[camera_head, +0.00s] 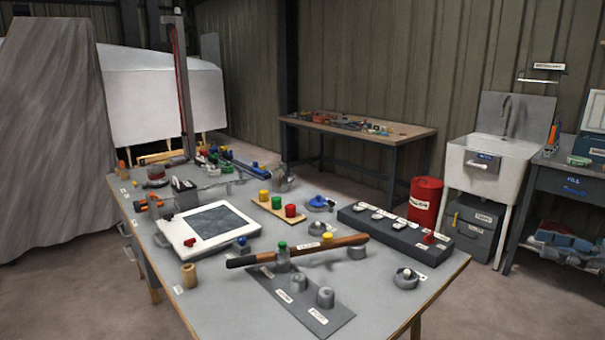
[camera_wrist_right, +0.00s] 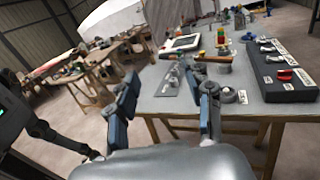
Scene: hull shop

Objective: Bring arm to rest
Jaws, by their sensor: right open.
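My right gripper (camera_wrist_right: 166,84) shows in the right wrist view with its two fingers apart and nothing between them. It is in front of the near edge of the grey workbench (camera_head: 212,310), and the bench top lies beyond the fingertips. I make out no gripper over the bench in the head view. My left gripper is in neither view.
The bench holds a wooden-handled tool (camera_head: 335,243), a white framed panel (camera_head: 177,231), a dark block with several labels (camera_head: 395,232) and small parts. A red drum (camera_head: 425,200) and a white sink (camera_head: 492,160) stand behind. Floor in front of the bench is clear.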

